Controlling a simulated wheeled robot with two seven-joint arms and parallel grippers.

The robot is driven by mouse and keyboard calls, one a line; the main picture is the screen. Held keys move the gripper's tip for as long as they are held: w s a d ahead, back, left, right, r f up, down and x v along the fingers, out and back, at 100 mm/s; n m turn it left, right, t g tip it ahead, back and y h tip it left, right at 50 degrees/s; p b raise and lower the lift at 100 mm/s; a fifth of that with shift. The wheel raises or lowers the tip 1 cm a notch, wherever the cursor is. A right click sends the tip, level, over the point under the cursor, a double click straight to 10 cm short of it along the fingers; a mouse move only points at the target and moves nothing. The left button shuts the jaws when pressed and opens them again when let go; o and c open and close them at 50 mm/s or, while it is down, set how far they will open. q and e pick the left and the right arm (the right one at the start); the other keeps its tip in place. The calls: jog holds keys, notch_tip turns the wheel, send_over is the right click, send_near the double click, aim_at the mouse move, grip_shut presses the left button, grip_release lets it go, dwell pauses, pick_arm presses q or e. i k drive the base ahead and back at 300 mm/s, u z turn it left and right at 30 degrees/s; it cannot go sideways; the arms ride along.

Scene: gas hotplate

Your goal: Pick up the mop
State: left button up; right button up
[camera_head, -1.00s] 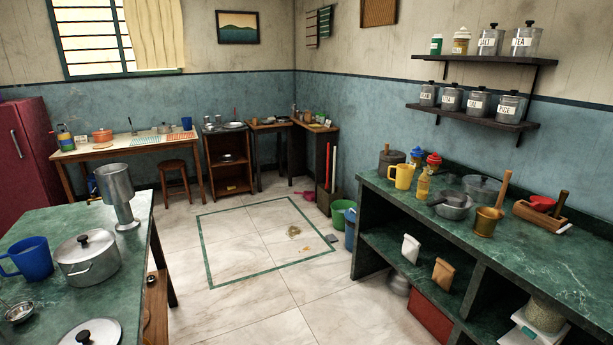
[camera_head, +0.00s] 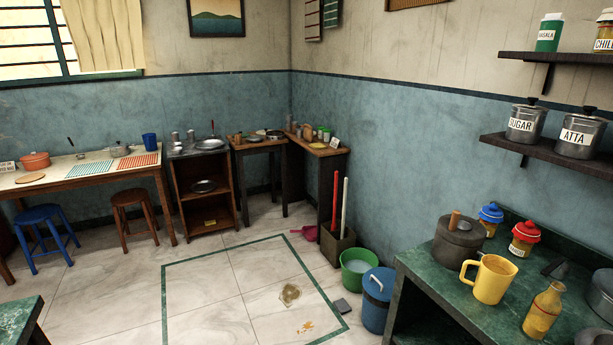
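A red stick (camera_head: 335,200) and a white stick (camera_head: 344,206) stand upright in a brown box (camera_head: 337,246) on the floor, beside the corner table. They look like long handles. Their lower ends are hidden in the box, so I cannot tell which one is the mop. No mop head shows. Neither of my grippers is in view.
The green counter (camera_head: 440,285) blocks the right. Open floor (camera_head: 215,290) with stains (camera_head: 290,294) lies left.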

aim_at(346, 179)
jog(key=u, duration=0.2)
jog(key=i, duration=3.4)
jog(key=z, duration=2.45)
